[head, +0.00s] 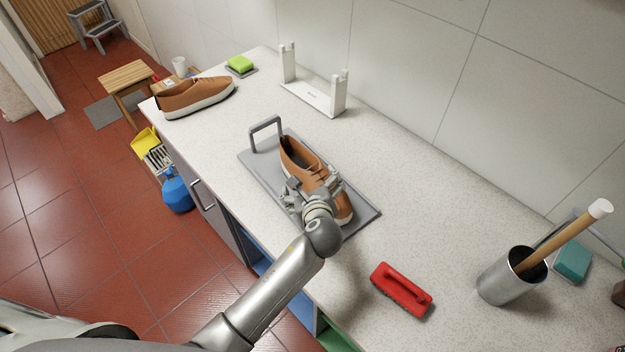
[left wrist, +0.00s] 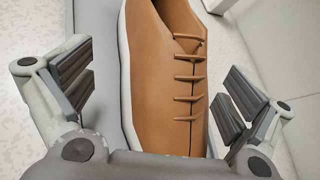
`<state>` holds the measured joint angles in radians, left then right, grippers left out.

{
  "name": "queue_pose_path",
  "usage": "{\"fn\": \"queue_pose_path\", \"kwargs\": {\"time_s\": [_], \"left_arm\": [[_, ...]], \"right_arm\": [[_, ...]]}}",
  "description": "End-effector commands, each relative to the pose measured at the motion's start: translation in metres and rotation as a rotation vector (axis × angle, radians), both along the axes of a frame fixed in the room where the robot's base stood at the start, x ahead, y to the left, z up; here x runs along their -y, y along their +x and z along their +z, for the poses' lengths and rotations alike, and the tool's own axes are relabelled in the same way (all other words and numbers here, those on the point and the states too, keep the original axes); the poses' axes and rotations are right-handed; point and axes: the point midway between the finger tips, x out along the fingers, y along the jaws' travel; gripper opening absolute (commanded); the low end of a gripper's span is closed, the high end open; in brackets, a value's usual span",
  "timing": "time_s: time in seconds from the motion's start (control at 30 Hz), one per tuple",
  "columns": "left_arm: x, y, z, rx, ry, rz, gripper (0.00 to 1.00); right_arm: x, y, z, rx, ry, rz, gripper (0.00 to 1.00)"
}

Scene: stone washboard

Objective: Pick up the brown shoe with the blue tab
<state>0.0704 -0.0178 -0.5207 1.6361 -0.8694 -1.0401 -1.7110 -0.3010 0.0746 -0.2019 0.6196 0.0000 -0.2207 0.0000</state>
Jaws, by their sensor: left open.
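A brown shoe (head: 300,160) with a white sole lies on a grey tray (head: 262,168) with a raised handle frame, on the counter. My left gripper (head: 313,187) is open above this shoe, its fingers on either side of the laced part. In the left wrist view the shoe (left wrist: 165,85) stands between the two open fingers (left wrist: 155,92), with gaps on both sides. A second brown shoe (head: 197,95) lies at the far left end of the counter. I see no blue tab on either shoe. My right gripper is not in view.
A red brush (head: 401,290) lies right of the tray. A metal cup (head: 510,277) holds a wooden-handled tool near a teal sponge (head: 572,261). A white stand (head: 312,97) and a green sponge (head: 240,63) are at the back. The counter between tray and wall is clear.

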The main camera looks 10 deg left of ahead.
Motion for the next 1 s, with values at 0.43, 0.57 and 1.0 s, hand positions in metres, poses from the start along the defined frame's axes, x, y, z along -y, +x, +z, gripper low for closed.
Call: {"fn": "queue_pose_path", "kwargs": {"time_s": [0.43, 0.57, 1.0], "left_arm": [[-0.004, 0.03, -0.018, -0.001, -0.001, 0.001, 1.0], [-0.009, 0.04, -0.024, 0.0, -0.001, 0.001, 1.0], [-0.01, 0.045, -0.029, 0.0, -0.002, 0.001, 0.92]], "right_arm": [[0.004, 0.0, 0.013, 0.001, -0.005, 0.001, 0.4], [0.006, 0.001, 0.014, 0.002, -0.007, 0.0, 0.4], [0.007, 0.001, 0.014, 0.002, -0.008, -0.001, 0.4]]}}
